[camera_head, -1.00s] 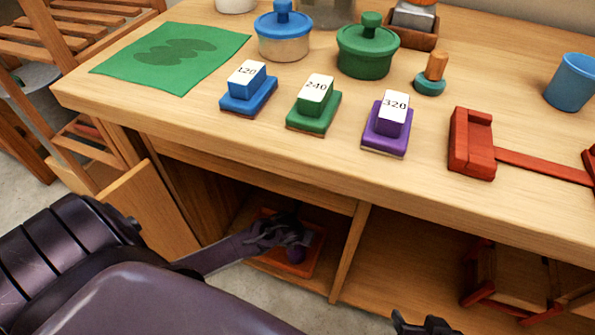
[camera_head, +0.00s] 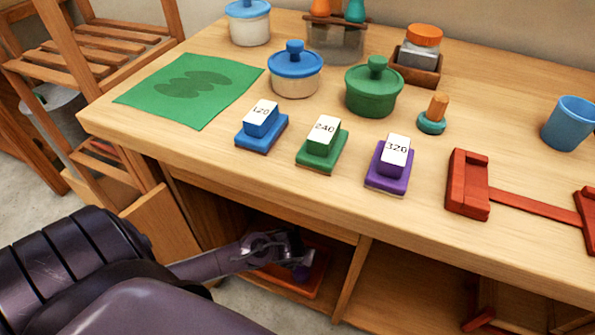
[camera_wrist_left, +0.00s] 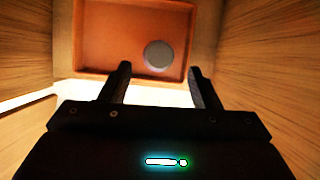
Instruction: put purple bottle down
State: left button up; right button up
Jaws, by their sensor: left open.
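The purple bottle (camera_head: 302,273) shows only in part in the head view, low in the open compartment under the bench. In the left wrist view a round greyish top (camera_wrist_left: 158,55), apparently the bottle seen end-on, is inside an orange-red tray (camera_wrist_left: 76,40), near its right front corner. The tray also shows in the head view (camera_head: 318,282). My left gripper (camera_head: 292,264) reaches into the compartment beside the bottle. In the left wrist view its two fingers (camera_wrist_left: 160,82) are spread with nothing between them, and the round top lies beyond the tips. My right gripper is out of view.
The compartment has wooden walls close on both sides, with a divider (camera_head: 352,280) on the right. The bench top (camera_head: 220,145) above holds numbered blocks, lidded pots, a green mat (camera_head: 190,90), a blue cup (camera_head: 568,123) and a red frame (camera_head: 468,185).

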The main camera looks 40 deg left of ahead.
pick_arm(q)
jog(key=s+d+r+n+g+h, duration=0.1)
jog(key=s+d+r+n, duration=0.4)
jog(key=n, duration=0.9)
jog(key=s+d+r+n+g+h, duration=0.1)
jog(key=s+d+r+n, duration=0.4)
jog(key=n, duration=1)
jog(key=s+d, duration=0.1)
jog(key=d, duration=0.2)
jog(key=shift+s+r+h, duration=0.35)
jog(key=shift+s+h, duration=0.05)
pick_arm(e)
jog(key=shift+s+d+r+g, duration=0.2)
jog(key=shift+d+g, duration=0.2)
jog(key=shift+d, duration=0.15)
